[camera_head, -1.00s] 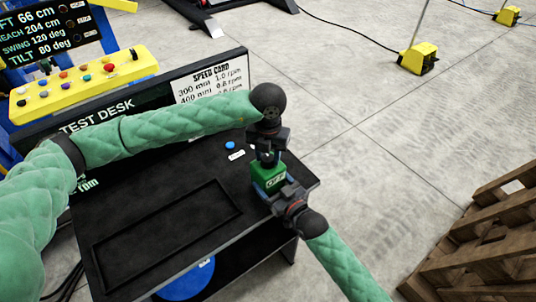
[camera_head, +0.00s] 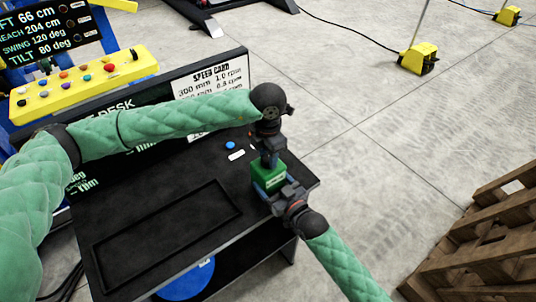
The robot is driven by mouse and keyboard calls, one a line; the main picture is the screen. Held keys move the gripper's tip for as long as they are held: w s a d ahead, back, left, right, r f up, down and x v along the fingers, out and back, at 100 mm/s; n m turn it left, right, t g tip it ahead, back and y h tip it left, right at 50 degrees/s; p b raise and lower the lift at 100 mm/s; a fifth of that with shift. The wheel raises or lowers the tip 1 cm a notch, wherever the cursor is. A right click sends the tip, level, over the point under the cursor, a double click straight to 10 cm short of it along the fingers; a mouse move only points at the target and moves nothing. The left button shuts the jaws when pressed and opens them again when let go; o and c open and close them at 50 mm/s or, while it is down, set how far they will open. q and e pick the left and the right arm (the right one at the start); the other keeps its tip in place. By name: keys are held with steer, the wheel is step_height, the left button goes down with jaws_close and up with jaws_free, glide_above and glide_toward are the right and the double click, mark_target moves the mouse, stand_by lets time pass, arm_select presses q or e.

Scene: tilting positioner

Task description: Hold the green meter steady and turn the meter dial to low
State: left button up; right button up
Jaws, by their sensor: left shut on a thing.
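The green meter (camera_head: 266,177) stands on the black desk top near its right edge. A small pale marking shows on its front, too small to read. My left gripper (camera_head: 271,158) comes down over the meter from above and is shut at its top. The dial is hidden there, so its setting does not show. My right gripper (camera_head: 276,196) is at the meter's near right side, with its jaws against or close to the body. Its fingertips are partly hidden, and I cannot tell how tightly they close.
The black test desk (camera_head: 215,245) has an empty recessed tray (camera_head: 165,235). A speed card (camera_head: 212,82) stands at the back. A wooden pallet (camera_head: 485,235) is at right.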

mark_target(268, 157)
arm_select(q)
steer(key=shift+a, duration=0.1)
stand_by(0.4)
steer(key=o, duration=1)
step_height(268, 157, up, 12)
arm_select(e)
steer(key=o, duration=1.2)
steer(key=shift+o, duration=0.2)
